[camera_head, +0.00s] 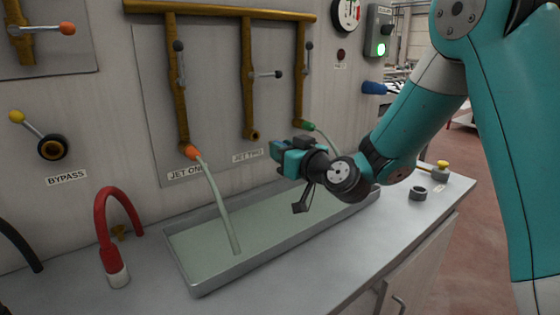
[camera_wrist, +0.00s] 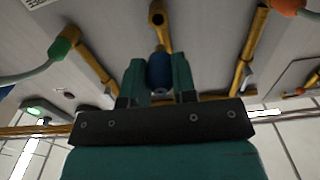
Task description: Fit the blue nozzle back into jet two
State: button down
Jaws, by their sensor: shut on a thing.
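The blue nozzle (camera_wrist: 159,72) is between the two teal fingers of my gripper (camera_wrist: 160,80) in the wrist view, and the gripper is shut on it. In the head view my gripper (camera_head: 278,150) is just right of and below the bare lower end of the jet two pipe (camera_head: 252,134). The nozzle cannot be made out clearly there. In the wrist view the brown jet two pipe (camera_wrist: 157,16) lies beyond the nozzle, roughly in line with it; a gap appears to separate them. The jet two lever (camera_head: 265,75) lies across its pipe.
The orange nozzle (camera_head: 191,152) on jet one and the green nozzle (camera_head: 308,126) at right both run water. A shallow metal tray (camera_head: 200,288) lies below. A red hose (camera_head: 104,215) stands left; a dark ring (camera_head: 418,193) lies on the right counter. The front counter is clear.

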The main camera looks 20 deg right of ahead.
jog(key=shift+d, duration=0.15)
jog(key=shift+f, duration=0.2)
jog(key=shift+w+r+p, duration=0.2)
jog(key=shift+w+p, duration=0.1)
jog(key=p+x, duration=0.2)
jog(key=x, duration=0.1)
jog(key=shift+w, duration=0.1)
jog(key=shift+p+x, duration=0.85)
jog(key=shift+x, duration=0.2)
jog(key=shift+f+b, duration=0.2)
jog(key=shift+b, duration=0.55)
dwell(0.5)
jog(key=shift+p+x, duration=0.85)
jog(key=shift+x, duration=0.7)
